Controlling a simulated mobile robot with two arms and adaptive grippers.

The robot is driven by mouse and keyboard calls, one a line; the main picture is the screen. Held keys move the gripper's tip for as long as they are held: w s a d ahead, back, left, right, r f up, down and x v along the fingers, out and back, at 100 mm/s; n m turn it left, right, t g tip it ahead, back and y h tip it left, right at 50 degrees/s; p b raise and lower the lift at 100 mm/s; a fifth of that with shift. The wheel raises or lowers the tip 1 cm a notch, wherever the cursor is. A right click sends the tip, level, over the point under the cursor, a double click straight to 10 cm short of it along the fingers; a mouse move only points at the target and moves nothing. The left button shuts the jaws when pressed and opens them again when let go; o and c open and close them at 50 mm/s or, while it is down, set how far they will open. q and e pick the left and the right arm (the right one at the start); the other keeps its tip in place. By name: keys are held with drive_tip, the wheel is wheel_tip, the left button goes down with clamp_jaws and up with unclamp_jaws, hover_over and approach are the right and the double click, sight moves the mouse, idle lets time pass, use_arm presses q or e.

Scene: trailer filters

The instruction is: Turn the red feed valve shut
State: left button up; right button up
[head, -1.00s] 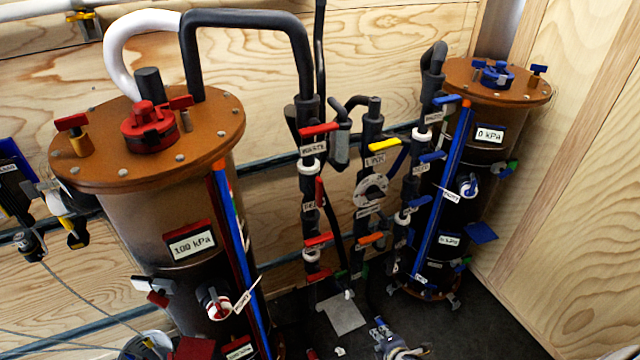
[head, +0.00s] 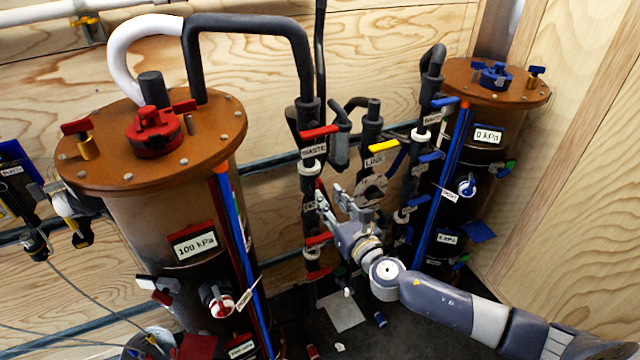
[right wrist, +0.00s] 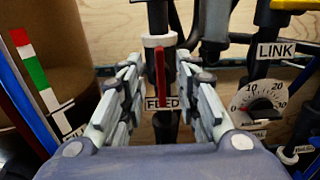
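The red feed valve has a red lever (right wrist: 160,75) that stands upright along its dark pipe in the right wrist view, above a FEED label (right wrist: 162,103). In the head view my right gripper (head: 328,200) is at this valve, in the middle pipe column, and hides most of it. In the right wrist view my right gripper (right wrist: 155,85) is open, with one finger on each side of the lever. A gap shows on both sides, and how far the fingertips reach past the lever is hard to tell. My left gripper is not in view.
A WASTE valve (head: 318,140) sits above on the same column. The LINK label (right wrist: 275,50) and a round dial (right wrist: 258,103) are close on the right. A large tank (head: 165,220) stands left, a smaller tank (head: 490,110) right. Pipes leave little side room.

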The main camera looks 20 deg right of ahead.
sight(322, 189)
drive_tip(key=shift+w+a, duration=0.15)
drive_tip(key=shift+w, duration=1.45)
drive_tip(key=shift+w+a, duration=0.1)
drive_tip(key=shift+w, duration=1.45)
clamp_jaws()
